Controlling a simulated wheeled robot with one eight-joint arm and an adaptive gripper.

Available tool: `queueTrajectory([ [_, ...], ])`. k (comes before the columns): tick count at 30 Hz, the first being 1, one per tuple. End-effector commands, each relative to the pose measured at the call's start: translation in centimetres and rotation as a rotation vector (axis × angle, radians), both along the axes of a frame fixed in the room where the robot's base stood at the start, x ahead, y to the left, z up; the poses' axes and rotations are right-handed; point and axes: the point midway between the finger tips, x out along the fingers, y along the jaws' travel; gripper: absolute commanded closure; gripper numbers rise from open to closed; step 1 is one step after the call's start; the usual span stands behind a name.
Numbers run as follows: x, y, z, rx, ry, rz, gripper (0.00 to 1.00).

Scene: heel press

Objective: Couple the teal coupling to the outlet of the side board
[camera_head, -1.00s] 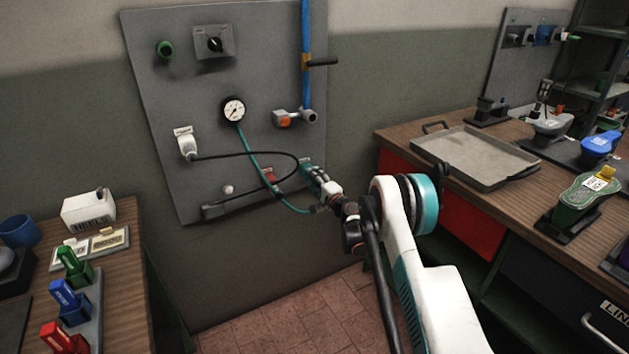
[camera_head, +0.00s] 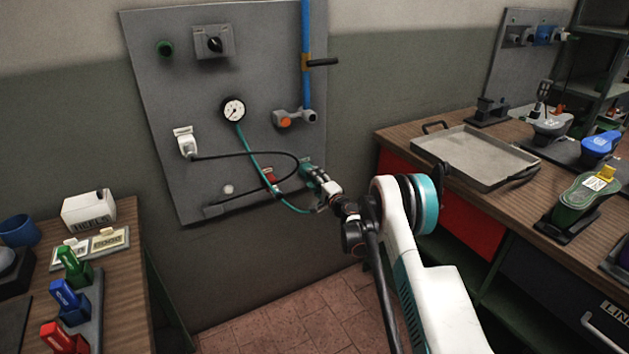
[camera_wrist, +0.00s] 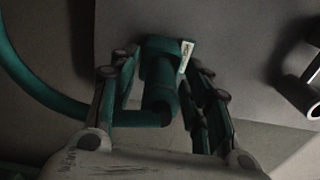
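The teal coupling (camera_wrist: 160,85) sits low on the grey board, in front of its panel, in the wrist view. A teal hose (camera_wrist: 50,100) curves from it to the left. My gripper (camera_wrist: 163,92) has its fingers on either side of the coupling, apart, with a narrow gap visible at least on the left; contact on the right is unclear. In the head view my gripper (camera_head: 316,178) is at the board's lower right and hides most of the coupling. The side board (camera_head: 160,100) carries a blue pipe (camera_head: 305,50) ending in a grey fitting with an orange part (camera_head: 287,122), apparently the outlet.
A gauge (camera_head: 233,109) and a black cable (camera_head: 240,154) from a white plug (camera_head: 187,146) are on the board. A metal cylinder (camera_wrist: 302,92) stands right of my fingers. Benches with a tray (camera_head: 475,153) and a cup (camera_head: 18,230) flank the floor.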

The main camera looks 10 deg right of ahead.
Motion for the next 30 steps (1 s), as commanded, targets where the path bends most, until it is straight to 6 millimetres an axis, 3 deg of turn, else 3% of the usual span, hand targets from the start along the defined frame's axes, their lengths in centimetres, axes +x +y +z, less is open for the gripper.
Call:
queueTrajectory([
  [1,0.0,0.0,0.0,0.000,0.000,0.000,0.69],
  [5,0.0,0.0,0.0,0.000,0.000,0.000,0.98],
  [6,0.0,0.0,0.0,0.000,0.000,0.000,1.00],
  [30,-2.2,-0.7,0.0,0.000,0.000,0.000,1.00],
])
